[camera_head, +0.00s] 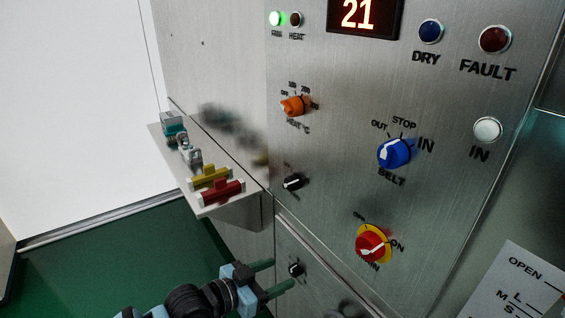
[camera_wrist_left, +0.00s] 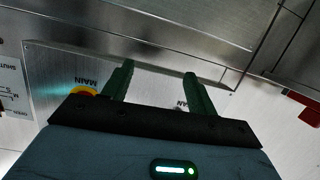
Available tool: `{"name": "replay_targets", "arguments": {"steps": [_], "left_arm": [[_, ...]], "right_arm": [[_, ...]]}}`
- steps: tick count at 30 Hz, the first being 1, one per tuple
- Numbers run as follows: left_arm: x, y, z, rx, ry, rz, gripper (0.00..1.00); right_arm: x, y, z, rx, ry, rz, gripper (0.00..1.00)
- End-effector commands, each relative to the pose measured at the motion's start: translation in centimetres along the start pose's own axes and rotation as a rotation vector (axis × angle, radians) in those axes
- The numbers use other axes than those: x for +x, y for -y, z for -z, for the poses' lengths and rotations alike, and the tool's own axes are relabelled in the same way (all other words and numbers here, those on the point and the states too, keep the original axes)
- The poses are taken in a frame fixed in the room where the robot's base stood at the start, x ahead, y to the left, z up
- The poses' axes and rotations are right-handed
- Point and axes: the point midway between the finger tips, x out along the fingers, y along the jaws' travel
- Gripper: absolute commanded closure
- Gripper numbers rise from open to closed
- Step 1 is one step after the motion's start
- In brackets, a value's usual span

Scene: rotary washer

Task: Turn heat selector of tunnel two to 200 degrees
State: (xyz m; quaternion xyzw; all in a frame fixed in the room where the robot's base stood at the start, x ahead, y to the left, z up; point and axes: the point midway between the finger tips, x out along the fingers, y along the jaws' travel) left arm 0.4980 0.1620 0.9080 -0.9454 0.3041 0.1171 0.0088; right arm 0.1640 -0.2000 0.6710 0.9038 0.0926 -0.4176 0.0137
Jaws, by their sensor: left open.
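An orange heat knob (camera_head: 293,106) with a "°C" label sits on the upper left of the steel panel. Its scale starts at OFF on the left, but its numbers are too small to read surely. No tunnel number is legible beside it. My left gripper (camera_head: 281,274) is open and empty, low in front of the panel and well below the orange knob. Its green fingertips are close to a small black knob (camera_head: 296,269); contact cannot be told. In the left wrist view the two fingers (camera_wrist_left: 157,78) stand apart. My right gripper is not in view.
A steel shelf (camera_head: 221,211) with red and yellow handled items juts out left of the panel. A black knob (camera_head: 293,181), blue belt knob (camera_head: 394,153) and red main switch (camera_head: 372,245) are on the panel. A display (camera_head: 364,16) reads 21.

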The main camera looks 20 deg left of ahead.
Motion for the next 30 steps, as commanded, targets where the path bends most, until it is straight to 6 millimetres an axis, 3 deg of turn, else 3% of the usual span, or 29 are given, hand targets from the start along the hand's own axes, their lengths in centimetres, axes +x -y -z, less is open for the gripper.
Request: {"name": "replay_targets", "arguments": {"steps": [4,10,21,25,30], "left_arm": [[1.3,2.3,6.1,0.065,-0.055,-0.048,0.42],[1.4,4.8,14.1,0.139,-0.113,-0.091,0.42],[-2.5,8.7,28.1,0.243,-0.200,-0.102,0.42],[-4.0,9.3,31.1,0.257,-0.220,-0.096,0.42],[-5.0,9.6,32.8,0.263,-0.234,-0.093,0.42]], "right_arm": [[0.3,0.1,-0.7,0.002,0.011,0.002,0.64],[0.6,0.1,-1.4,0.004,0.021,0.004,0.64],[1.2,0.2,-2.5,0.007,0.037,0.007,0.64],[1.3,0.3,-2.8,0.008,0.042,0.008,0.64],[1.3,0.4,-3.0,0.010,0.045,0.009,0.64]]}}
